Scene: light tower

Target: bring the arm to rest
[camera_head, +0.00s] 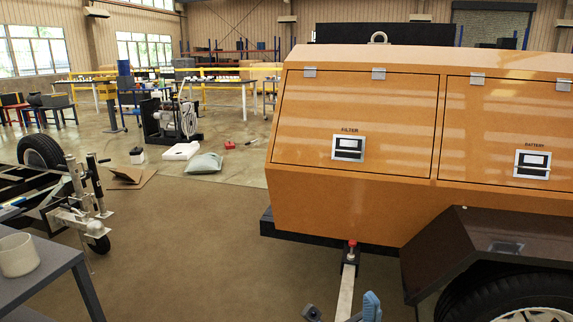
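Two blue-grey tips (342,308) show at the bottom edge, right of centre. They look like the spread fingertips of my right gripper, with a gap between them; the rest of it is cut off. No object shows clearly held there, though a metal bar (346,290) of the light tower runs behind the gap. The orange light tower body (355,110) fills the right side, with its filter and battery doors shut. A red knob (351,245) tops the bar below the body. My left gripper is not in view.
A dark fender (480,240) and tyre stand at the lower right. A grey table (45,268) with a white cup (17,255) is at the lower left, near a trailer frame with a wheel (40,152). Brown floor (200,250) between is clear. A grey-green bag (204,163) lies farther back.

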